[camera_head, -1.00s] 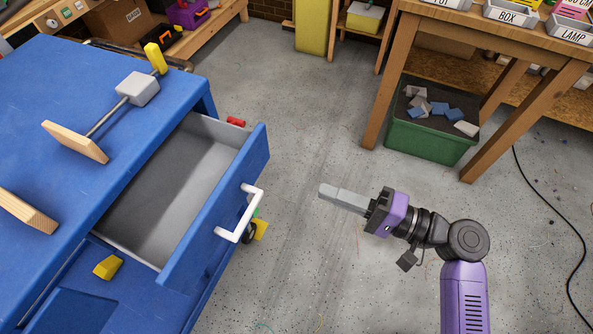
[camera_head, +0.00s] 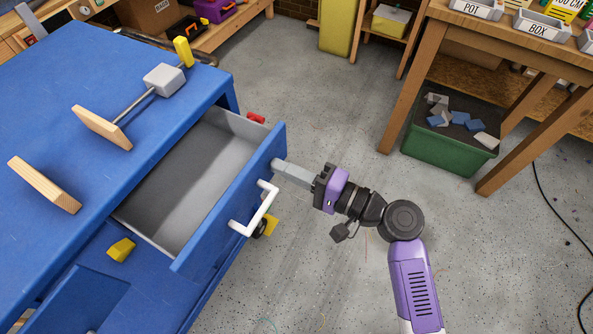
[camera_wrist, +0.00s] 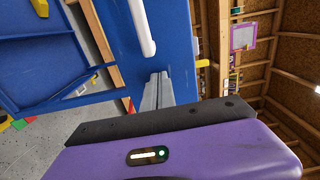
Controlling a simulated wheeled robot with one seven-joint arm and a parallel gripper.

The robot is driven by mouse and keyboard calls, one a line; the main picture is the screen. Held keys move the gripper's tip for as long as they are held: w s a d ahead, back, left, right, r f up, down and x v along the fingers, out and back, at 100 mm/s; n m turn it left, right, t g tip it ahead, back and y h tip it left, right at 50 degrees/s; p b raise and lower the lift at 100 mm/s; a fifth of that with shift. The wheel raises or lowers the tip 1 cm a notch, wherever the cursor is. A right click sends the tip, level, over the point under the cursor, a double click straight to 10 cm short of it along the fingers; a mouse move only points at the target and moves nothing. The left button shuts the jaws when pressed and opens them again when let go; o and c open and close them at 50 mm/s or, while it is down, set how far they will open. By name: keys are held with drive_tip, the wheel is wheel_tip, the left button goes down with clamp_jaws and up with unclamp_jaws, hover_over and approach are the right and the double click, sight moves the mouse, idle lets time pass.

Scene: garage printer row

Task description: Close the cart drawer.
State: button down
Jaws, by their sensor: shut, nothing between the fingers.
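The blue cart (camera_head: 60,115) stands at the left of the head view. Its drawer (camera_head: 190,180) is pulled out, with a grey, empty-looking inside. The drawer front carries a white handle (camera_head: 255,212), which also shows in the wrist view (camera_wrist: 142,28). My gripper (camera_head: 277,168) is shut and empty. Its fingertips are at the outer face of the drawer front, beyond the handle towards the far end. In the wrist view the shut fingers (camera_wrist: 157,92) point at the blue front beside the handle. I cannot tell for certain whether they touch it.
A yellow piece (camera_head: 121,249) sits below the drawer. A green bin (camera_head: 450,150) stands under a wooden table (camera_head: 435,50) at right. The floor between is clear.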

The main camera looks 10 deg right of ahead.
sight(222, 150)
idle(0.3)
drive_tip(key=b+x, duration=0.3)
drive_tip(key=x, duration=1.4)
drive_tip(key=shift+b, duration=0.3)
